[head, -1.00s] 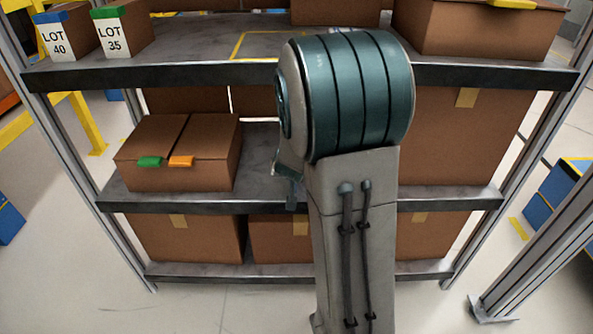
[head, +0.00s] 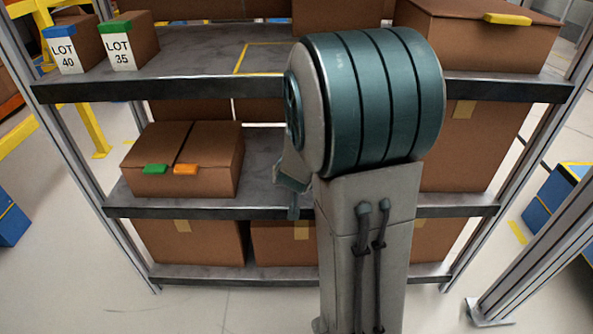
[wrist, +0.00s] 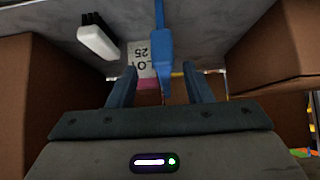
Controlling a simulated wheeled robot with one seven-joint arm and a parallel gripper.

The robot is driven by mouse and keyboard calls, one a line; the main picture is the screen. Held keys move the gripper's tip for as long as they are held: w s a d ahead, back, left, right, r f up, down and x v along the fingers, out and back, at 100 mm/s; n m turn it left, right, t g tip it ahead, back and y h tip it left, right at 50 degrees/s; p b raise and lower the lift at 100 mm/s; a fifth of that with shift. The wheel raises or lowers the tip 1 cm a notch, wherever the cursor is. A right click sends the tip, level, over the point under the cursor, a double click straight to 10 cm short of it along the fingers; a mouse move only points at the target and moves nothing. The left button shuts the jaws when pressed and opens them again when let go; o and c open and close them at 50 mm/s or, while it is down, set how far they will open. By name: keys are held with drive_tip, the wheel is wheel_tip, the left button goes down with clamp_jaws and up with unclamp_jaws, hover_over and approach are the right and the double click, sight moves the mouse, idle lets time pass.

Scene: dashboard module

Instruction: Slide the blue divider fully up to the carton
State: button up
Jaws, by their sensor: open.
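The blue divider (wrist: 161,42) shows upright in the middle of the wrist view, narrow and wider at its lower part. My gripper (wrist: 160,76) is open, with one finger on each side of the divider's lower end in the picture. I cannot tell whether either finger touches it. A brown carton (wrist: 38,90) fills the left of the wrist view and another brown carton (wrist: 287,50) the right. Gaps show between the divider and both. In the head view my arm hides the divider and most of my gripper.
A white and pink LOT 25 label (wrist: 141,66) and a black-and-white object (wrist: 97,37) lie left of the divider. In the head view, LOT 40 (head: 68,45) and LOT 35 (head: 122,42) boxes stand top left. A carton with green and orange tabs (head: 205,150) sits on the middle shelf.

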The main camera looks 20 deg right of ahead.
drive_tip(key=p+v, duration=0.5)
drive_tip(key=v, duration=0.3)
drive_tip(key=shift+s+r, duration=0.3)
